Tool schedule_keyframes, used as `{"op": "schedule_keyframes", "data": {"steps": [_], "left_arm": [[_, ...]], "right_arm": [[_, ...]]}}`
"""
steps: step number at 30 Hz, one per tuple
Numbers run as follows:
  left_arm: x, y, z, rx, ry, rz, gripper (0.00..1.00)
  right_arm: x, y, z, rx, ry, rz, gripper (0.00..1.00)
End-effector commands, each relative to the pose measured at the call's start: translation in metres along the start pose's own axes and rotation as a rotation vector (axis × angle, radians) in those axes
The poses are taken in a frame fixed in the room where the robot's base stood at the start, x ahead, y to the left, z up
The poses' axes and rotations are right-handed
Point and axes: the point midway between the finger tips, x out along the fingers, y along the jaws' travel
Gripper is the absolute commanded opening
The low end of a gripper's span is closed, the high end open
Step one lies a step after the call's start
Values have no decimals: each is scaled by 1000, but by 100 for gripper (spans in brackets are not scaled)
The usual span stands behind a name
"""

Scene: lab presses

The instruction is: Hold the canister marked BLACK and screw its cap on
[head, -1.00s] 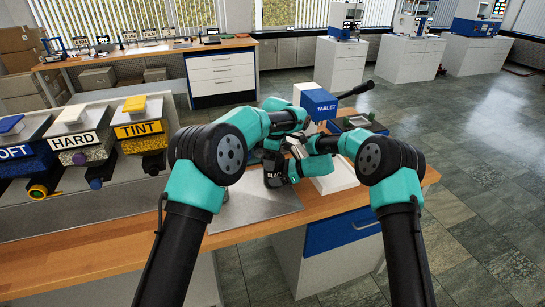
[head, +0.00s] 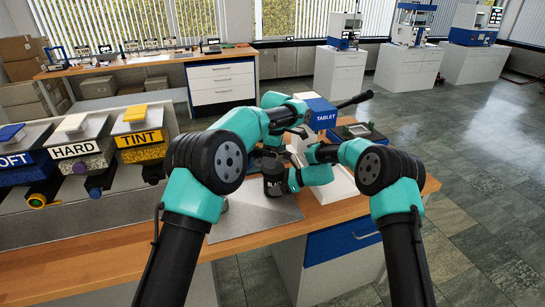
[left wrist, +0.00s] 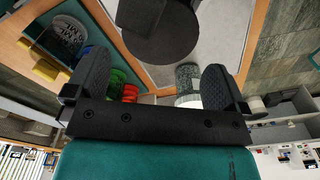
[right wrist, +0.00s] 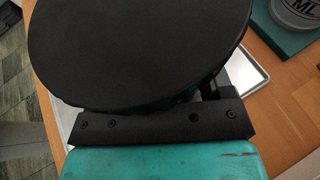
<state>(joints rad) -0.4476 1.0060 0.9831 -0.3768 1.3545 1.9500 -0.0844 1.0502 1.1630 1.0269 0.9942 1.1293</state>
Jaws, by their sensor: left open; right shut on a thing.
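The black canister (head: 273,184), with part of its lettering showing, stands upright over the grey plate in the head view. My right gripper (head: 287,181) is shut on it from the right. In the right wrist view a wide round black top (right wrist: 140,45) covers the jaws and most of the picture. My left gripper (left wrist: 152,88) is open, with nothing between its fingertips. In the head view it is above and behind the canister, partly hidden by my arm. The left wrist view shows dark round shapes (left wrist: 160,42) ahead of the fingers; I cannot tell cap from canister there.
The grey plate (head: 240,218) lies on the wooden bench (head: 110,258). The TABLET box (head: 322,115) stands behind the arms. Dispensers labelled HARD (head: 75,150) and TINT (head: 140,138) stand at left. A labelled grey round container (right wrist: 297,12) shows in the right wrist view.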

Motion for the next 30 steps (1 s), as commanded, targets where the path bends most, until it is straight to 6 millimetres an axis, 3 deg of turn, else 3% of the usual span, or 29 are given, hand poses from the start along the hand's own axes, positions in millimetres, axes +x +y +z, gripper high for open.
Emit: {"op": "schedule_keyframes", "data": {"steps": [3,6,16,23,30], "left_arm": [[-20,0,-1,-80,-38,10,100],[-28,0,0,-123,-59,9,100],[-26,-1,0,-127,-60,7,100],[-10,-1,0,-126,-59,6,100],[23,0,2,-126,-59,5,100]], "right_arm": [[0,0,0,0,0,0,8],[0,0,0,0,0,0,8],[0,0,0,0,0,0,8],[0,0,0,0,0,0,8],[0,0,0,0,0,0,8]]}}
